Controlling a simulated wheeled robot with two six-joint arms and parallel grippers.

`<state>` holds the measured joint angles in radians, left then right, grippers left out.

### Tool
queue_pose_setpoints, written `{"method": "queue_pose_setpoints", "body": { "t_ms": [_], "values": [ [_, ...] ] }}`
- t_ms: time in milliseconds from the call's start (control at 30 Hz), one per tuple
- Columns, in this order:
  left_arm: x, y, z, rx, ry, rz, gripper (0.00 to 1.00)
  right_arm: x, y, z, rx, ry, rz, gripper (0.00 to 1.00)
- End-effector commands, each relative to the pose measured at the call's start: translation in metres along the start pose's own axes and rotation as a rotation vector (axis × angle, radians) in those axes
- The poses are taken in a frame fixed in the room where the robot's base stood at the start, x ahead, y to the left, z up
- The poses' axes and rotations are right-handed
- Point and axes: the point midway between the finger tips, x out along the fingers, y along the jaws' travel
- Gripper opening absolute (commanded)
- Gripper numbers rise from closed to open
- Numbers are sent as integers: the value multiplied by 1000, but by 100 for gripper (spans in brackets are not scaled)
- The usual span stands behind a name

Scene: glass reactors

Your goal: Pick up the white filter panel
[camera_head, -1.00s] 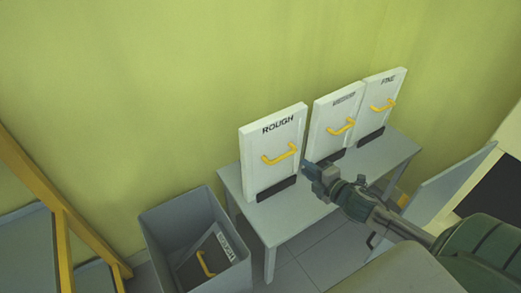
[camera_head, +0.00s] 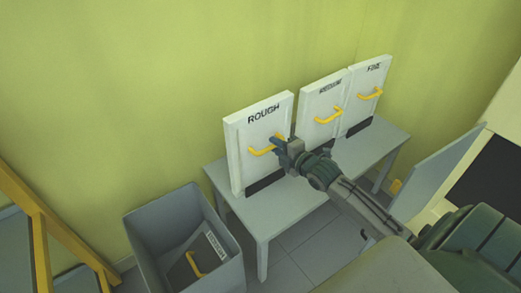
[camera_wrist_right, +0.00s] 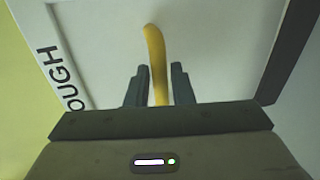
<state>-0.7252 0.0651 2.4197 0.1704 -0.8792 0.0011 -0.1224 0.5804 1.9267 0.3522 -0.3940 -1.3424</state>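The white filter panel marked ROUGH (camera_head: 246,150) stands upright on the grey table, leaning by the wall, with a yellow handle (camera_head: 263,150) on its front. My right gripper (camera_head: 281,148) is at this handle. In the right wrist view the panel (camera_wrist_right: 100,45) fills the background, and the yellow handle (camera_wrist_right: 155,60) runs between the two dark fingers of my right gripper (camera_wrist_right: 160,85). The fingers stand either side of the handle with narrow gaps, so they look open around it. My left gripper is not in view.
Two more white panels, one marked FINE (camera_head: 366,88) and a middle one (camera_head: 322,110), stand to the right on the table (camera_head: 285,205). A grey bin (camera_head: 165,215) at lower left holds another ROUGH panel (camera_head: 200,262). A yellow-framed structure (camera_head: 40,215) is at far left.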

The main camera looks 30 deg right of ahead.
Motion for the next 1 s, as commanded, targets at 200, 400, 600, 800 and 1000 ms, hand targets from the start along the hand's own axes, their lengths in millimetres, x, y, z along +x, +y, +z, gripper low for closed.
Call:
{"method": "queue_pose_setpoints", "body": {
  "t_ms": [200,400,600,800,1000],
  "values": [
    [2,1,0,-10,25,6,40,12,0,0,1,1,0,21],
    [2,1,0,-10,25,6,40,12,0,0,0,1,-1,17],
    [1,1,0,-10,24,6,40,12,1,0,0,1,2,0],
    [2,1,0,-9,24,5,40,12,1,0,0,1,1,0],
    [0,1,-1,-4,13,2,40,6,8,0,-3,1,1,0]
  ]
}}
